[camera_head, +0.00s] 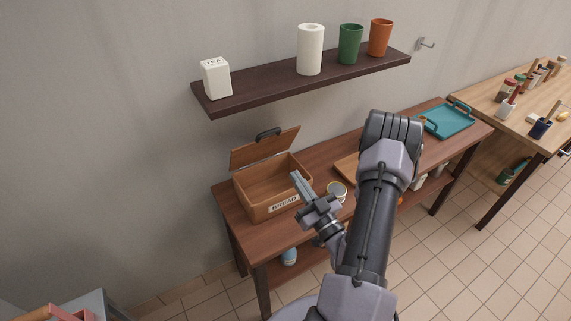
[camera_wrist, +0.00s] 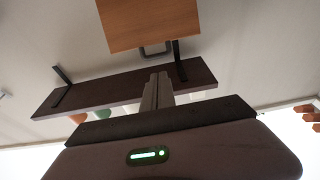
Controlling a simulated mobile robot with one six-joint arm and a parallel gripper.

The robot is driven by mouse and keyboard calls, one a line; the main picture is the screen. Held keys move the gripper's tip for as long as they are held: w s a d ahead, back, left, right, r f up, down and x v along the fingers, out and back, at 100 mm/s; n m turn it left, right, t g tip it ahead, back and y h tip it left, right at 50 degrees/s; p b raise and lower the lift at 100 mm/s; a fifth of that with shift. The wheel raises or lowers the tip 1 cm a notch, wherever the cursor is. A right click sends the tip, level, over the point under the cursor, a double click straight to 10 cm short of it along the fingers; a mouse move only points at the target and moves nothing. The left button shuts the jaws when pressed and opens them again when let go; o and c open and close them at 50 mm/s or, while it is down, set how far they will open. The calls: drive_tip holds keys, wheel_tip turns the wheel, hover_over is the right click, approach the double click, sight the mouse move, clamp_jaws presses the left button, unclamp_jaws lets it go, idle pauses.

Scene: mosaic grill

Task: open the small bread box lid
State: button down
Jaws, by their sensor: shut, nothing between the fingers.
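The small bread box (camera_head: 262,206) is a brown wooden box with a "BREAD" label on its front, standing on the left end of the wooden side table. Its lid (camera_head: 265,149) stands raised at the back, tilted up, with a dark handle (camera_head: 268,133) on its upper edge. The inside of the box shows from above. In the wrist view the lid (camera_wrist: 148,22) hangs at the top with its handle (camera_wrist: 155,50) below it. My gripper (camera_head: 296,175) is shut and empty by the box's right front. Its closed fingers (camera_wrist: 158,88) also show in the wrist view, apart from the handle.
A dark wall shelf (camera_head: 300,82) hangs above, holding a white tea canister (camera_head: 216,79), a paper roll (camera_head: 310,50) and two cups. A can (camera_head: 337,191) and a wooden board (camera_head: 347,167) are right of the box. A teal tray (camera_head: 447,120) lies farther right.

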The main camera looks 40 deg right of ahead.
sight(272, 133)
drive_tip(key=x, duration=0.4)
drive_tip(key=d+p+x, duration=0.1)
drive_tip(key=x, duration=0.4)
drive_tip(key=p+x, duration=0.1)
drive_tip(key=x, duration=0.4)
drive_tip(key=shift+d, duration=0.25)
drive_tip(key=shift+s, duration=0.1)
